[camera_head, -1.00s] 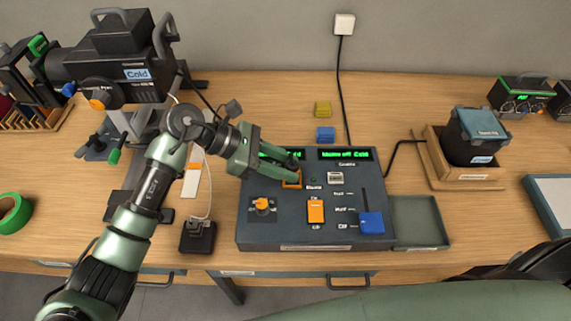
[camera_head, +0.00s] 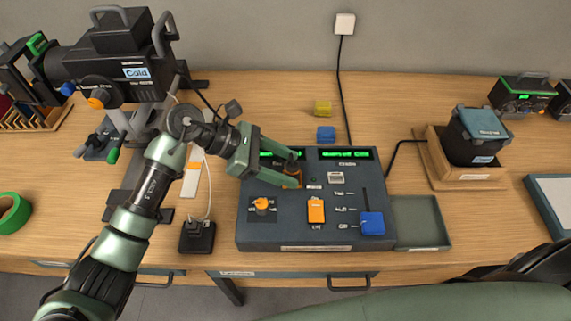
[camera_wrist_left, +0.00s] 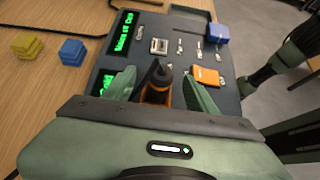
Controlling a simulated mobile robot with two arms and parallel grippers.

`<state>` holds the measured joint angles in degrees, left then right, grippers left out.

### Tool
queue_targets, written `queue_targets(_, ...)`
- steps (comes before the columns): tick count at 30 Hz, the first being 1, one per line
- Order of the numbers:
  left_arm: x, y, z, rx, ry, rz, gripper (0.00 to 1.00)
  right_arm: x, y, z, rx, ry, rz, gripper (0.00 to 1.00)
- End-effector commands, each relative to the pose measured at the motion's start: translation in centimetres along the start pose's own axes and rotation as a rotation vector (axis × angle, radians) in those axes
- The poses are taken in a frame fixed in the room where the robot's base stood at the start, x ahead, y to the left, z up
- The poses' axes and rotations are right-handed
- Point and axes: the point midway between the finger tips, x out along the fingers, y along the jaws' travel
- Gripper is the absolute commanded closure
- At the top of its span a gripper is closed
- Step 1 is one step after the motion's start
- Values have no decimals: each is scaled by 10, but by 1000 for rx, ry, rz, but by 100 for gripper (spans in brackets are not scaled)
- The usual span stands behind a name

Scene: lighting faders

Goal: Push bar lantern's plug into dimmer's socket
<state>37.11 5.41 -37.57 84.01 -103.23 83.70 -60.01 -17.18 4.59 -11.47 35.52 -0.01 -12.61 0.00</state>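The dimmer (camera_head: 300,235) is a dark console with green displays, an orange knob, an orange fader and a blue fader. A black plug (camera_wrist_left: 160,72) stands in an orange socket (camera_wrist_left: 157,95) near the displays; how deep it sits is hard to tell. My left gripper (camera_head: 290,182) is over that socket. In the left wrist view its fingers (camera_wrist_left: 166,88) are spread either side of the plug, with gaps. A large black lantern (camera_head: 105,70) labelled "Cold" stands at the back left; a dark cable leaves its right side. My right gripper is out of view.
Yellow (camera_head: 323,108) and blue (camera_head: 326,134) blocks lie behind the dimmer. An empty grey tray (camera_head: 420,240) adjoins its right side. A black lamp (camera_head: 476,140) sits on a wooden stand. A small black socket block (camera_head: 197,237) stands at the left. The table between dimmer and stand is mostly clear.

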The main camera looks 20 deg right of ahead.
Motion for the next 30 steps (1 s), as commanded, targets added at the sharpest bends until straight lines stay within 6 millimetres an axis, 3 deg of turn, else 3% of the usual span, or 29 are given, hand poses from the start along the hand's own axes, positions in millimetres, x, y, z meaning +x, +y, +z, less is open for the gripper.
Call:
queue_targets(11, -5, 1, -2, 1, 2, 2, 43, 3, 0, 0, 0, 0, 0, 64)
queue_targets(24, -70, 1, -2, 0, 2, 2, 43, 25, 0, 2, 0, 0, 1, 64)
queue_targets(30, -78, 0, 0, 0, 0, 0, 43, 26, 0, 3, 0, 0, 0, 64)
